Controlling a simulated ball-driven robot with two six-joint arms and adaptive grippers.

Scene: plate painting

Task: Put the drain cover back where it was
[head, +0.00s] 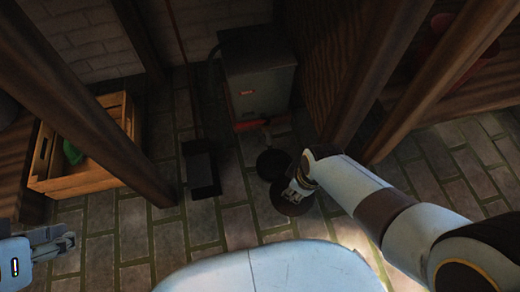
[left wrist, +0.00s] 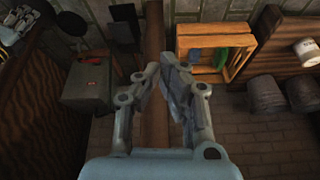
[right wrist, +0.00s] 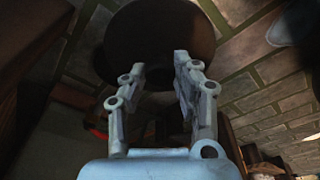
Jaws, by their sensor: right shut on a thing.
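The drain cover is a brown round disc (head: 292,206) at my right gripper (head: 298,186) in the head view, over the paving. My right gripper is shut on it. In the right wrist view the cover (right wrist: 160,40) is a large dark disc beyond the fingers (right wrist: 158,62); where they grip is too dark to make out. A black round drain opening (head: 271,164) shows uncovered just up and left of the cover, below a pipe. My left gripper (head: 70,241) is at the lower left, empty, its fingertips close together in the left wrist view (left wrist: 160,68).
A grey metal box (head: 258,80) stands behind the drain, with a red part at its base. Wooden posts (head: 350,100) rise on the right. A dark block (head: 202,172) lies left of the drain. A wooden crate (head: 85,170) stands at left. Paving between is clear.

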